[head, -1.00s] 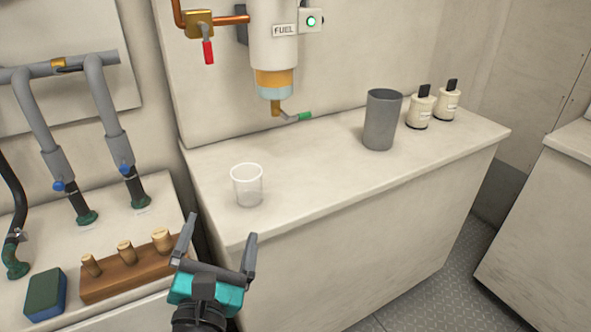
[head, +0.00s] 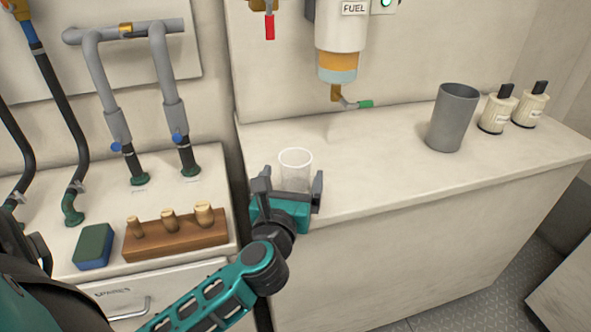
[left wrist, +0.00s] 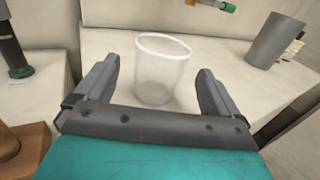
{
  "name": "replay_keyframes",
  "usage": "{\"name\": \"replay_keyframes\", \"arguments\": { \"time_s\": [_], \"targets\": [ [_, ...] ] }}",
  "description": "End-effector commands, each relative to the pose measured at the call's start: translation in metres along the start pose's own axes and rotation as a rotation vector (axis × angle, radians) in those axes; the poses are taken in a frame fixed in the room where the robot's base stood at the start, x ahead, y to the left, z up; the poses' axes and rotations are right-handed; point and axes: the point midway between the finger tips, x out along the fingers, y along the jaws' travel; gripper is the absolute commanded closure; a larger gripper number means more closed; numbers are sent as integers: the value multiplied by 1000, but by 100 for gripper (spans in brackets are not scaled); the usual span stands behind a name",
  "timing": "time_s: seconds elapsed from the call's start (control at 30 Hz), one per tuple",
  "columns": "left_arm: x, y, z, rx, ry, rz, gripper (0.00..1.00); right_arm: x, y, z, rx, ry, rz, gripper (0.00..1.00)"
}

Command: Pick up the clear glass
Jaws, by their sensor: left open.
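The clear glass (head: 296,170) is a small, see-through, empty tumbler standing upright on the pale counter (head: 390,175), near its left end. My left gripper (head: 291,186) is open just in front of the glass, and its fingers hide the lower part of the glass in the head view. In the left wrist view the glass (left wrist: 162,70) stands beyond and between the two open fingers (left wrist: 155,85). I cannot tell whether the fingers reach alongside it. My right gripper is not in view.
A grey cup (head: 453,118) and two white bottles (head: 496,110) stand farther right on the counter. A fuel filter (head: 340,45) with a green-handled tap (head: 352,103) hangs above. Left are a wooden block with plugs (head: 176,241), a sponge (head: 93,247) and pipes (head: 172,110).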

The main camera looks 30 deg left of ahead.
Motion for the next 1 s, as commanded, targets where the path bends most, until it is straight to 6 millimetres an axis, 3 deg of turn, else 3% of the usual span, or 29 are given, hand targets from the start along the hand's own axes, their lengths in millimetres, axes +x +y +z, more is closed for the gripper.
{"name": "replay_keyframes", "arguments": {
  "time_s": [0.3,0.6,1.0],
  "targets": [
    [43,0,1,2,-3,0,4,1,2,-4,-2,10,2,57],
    [46,0,0,1,-1,0,5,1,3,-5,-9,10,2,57],
    [46,0,0,1,-1,0,43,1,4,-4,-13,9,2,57]
  ]
}}
